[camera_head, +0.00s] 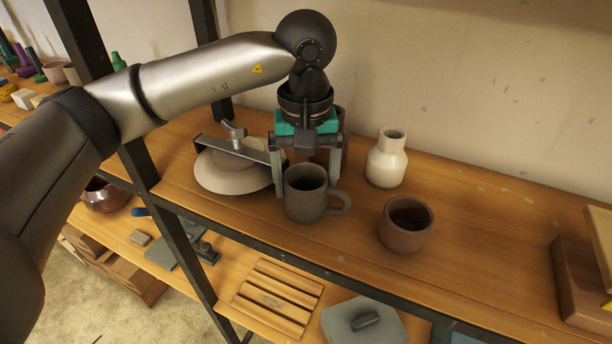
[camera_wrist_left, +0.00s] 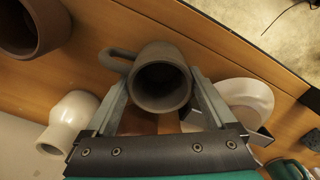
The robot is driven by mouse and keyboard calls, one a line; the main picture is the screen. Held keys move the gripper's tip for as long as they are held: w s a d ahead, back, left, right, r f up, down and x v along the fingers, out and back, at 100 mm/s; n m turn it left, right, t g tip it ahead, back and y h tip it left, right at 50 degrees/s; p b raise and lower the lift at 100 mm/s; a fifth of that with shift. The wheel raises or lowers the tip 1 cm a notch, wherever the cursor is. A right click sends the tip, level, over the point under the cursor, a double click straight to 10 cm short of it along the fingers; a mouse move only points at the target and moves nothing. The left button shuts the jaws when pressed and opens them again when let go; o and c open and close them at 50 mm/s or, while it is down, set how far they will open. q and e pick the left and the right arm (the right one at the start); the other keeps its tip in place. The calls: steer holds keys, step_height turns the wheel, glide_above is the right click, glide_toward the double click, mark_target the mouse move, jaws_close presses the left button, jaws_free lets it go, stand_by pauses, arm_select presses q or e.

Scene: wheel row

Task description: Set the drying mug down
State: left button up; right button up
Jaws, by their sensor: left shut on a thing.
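The drying mug is a dark grey-brown mug (camera_head: 304,205), upright, with its handle toward the right in the head view. My left gripper (camera_head: 308,188) points down from above, with one finger on each side of the mug, and is shut on it. The mug is over the wooden shelf (camera_head: 470,210) near its front edge; I cannot tell whether its base touches the wood. In the wrist view I look into the open mouth of the mug (camera_wrist_left: 162,80) between the fingers. My right gripper is not in view.
A reddish-brown cup (camera_head: 405,228) stands right of the mug, and a cream vase (camera_head: 386,163) behind it. A pale plate-like disc (camera_head: 228,181) with a metal bar tool lies left. A brown vessel is partly hidden behind the gripper. Boxes (camera_head: 582,285) sit far right; shelf between is clear.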

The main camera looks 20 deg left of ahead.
arm_select(q)
steer(key=shift+f, duration=0.15)
steer(key=o, duration=1.3)
steer(key=shift+o, duration=0.2)
steer(key=shift+r, duration=0.45)
step_height(320, 180, up, 12)
steer(key=b, duration=0.1)
steer(key=shift+f, duration=0.25)
